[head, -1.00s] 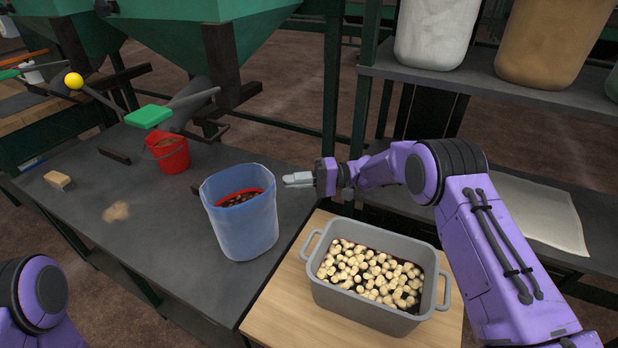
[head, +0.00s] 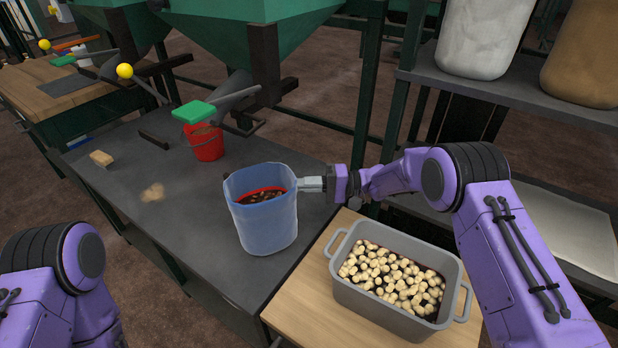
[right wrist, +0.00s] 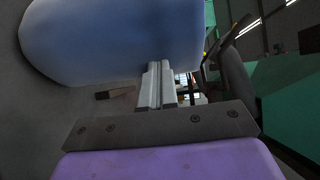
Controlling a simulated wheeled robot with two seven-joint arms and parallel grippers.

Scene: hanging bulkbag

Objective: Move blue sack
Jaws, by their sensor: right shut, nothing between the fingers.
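The blue sack (head: 265,224) stands upright and open-topped on the dark table, with a red rim and brown contents showing inside. It fills the upper left of the right wrist view (right wrist: 110,40). My right gripper (head: 312,184) is shut and empty, at the sack's right side near its top edge. In the right wrist view its closed fingers (right wrist: 156,84) reach the sack's side; whether they touch it I cannot tell. My left arm shows at the lower left of the head view, but its gripper is out of view.
A grey bin (head: 397,313) of pale pieces stands on a wooden top right of the sack. A red bucket (head: 207,144) sits behind, under a green hopper (head: 255,30). Shelves (head: 520,95) hold large sacks.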

